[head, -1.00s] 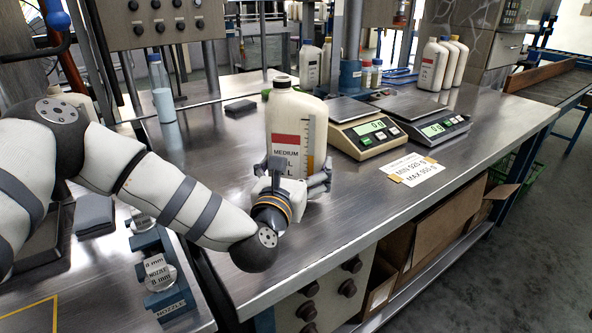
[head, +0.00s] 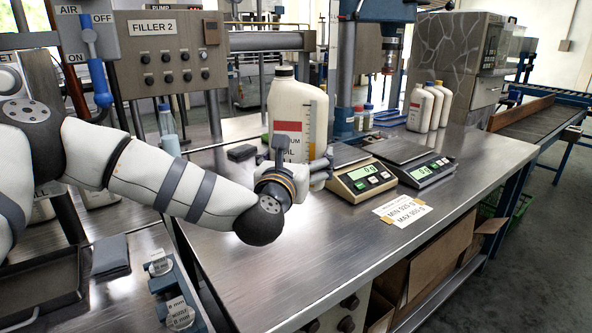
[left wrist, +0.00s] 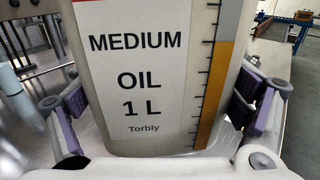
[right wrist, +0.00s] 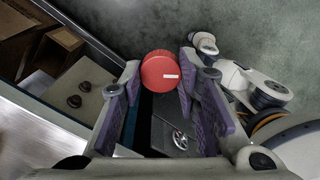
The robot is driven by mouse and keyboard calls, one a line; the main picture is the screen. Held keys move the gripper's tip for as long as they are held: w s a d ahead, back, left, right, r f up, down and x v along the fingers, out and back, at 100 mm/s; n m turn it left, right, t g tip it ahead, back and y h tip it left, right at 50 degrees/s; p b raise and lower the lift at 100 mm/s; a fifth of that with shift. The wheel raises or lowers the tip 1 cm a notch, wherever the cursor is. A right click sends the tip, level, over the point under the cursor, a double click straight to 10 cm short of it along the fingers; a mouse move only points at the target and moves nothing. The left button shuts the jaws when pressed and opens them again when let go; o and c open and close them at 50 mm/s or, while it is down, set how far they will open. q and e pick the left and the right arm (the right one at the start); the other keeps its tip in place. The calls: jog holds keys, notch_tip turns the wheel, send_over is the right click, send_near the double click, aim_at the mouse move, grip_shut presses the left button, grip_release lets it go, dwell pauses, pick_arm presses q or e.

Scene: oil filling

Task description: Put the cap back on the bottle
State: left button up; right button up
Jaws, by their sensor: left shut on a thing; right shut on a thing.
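The white oil bottle (head: 298,110), with red label and level scale, is upright and dark at its top in the head view. I cannot tell whether its neck is open. My left gripper (head: 300,175) is shut around its lower body.
Two scales (head: 360,182) (head: 420,168) stand right of the bottle on the metal table (head: 300,255). Several capped bottles (head: 420,108) stand behind. The table's front middle is clear.

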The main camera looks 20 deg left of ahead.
pick_arm(q)
jog(key=shift+r, duration=1.45)
pick_arm(e)
jog(key=shift+s+r, duration=0.1)
jog(key=shift+r, duration=0.4)
jog(key=m, duration=0.1)
jog(key=a+f+m, duration=0.1)
jog(key=f+m, duration=0.1)
jog(key=shift+w+a+m, duration=0.25)
jog(key=shift+a+m, duration=0.15)
pick_arm(q)
jog(key=shift+m+h, duration=0.3)
jog(key=shift+h, duration=0.4)
jog(key=s+f, duration=1.4)
jog(key=s, duration=0.1)
jog(key=shift+d+f, duration=0.15)
jog(key=shift+f, duration=0.15)
jog(key=s, duration=0.4)
jog(key=s+a+f, duration=0.1)
jog(key=shift+s+f, duration=0.1)
jog(key=shift+s, duration=0.3)
pick_arm(e)
jog(key=a+f+m, duration=0.6)
jog(key=f+m, duration=0.2)
jog(key=m, duration=0.7)
jog(key=shift+w, duration=0.2)
jog(key=shift+f, duration=0.1)
